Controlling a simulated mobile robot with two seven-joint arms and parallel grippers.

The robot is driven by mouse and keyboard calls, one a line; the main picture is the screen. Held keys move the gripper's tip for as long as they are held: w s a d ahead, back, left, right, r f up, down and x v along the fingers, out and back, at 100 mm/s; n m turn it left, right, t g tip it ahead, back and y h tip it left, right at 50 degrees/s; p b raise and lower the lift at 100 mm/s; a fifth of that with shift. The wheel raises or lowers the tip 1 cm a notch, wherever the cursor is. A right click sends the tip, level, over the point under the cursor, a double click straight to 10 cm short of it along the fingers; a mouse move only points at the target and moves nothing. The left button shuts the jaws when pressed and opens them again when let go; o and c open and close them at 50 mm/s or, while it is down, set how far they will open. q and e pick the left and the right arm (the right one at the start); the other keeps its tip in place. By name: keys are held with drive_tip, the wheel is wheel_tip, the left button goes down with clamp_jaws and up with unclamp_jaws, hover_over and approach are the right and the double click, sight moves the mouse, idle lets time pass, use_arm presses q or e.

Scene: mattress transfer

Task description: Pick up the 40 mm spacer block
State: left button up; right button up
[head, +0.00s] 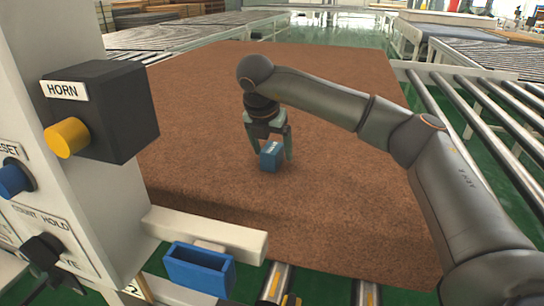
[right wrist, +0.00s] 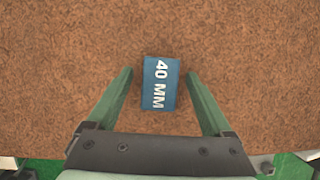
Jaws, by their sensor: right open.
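The blue 40 mm spacer block (head: 271,156) lies on the brown mattress surface in the head view. In the right wrist view the block (right wrist: 160,84) shows its white "40 MM" label facing the camera. My right gripper (head: 271,157) points down over the block with its fingers apart. In the right wrist view the right gripper's (right wrist: 160,80) two green fingers stand on either side of the block, with a gap on each side. Whether the fingertips touch the mattress is unclear. My left gripper is out of view.
The brown mattress (head: 330,220) is otherwise clear around the block. A control post with a black horn box (head: 110,105) stands at the left. An empty-looking blue holder (head: 200,270) hangs at the front. Roller conveyors (head: 480,110) lie to the right.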

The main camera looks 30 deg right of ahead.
drive_tip(key=c, duration=1.1)
drive_tip(key=shift+r, duration=0.1)
clamp_jaws()
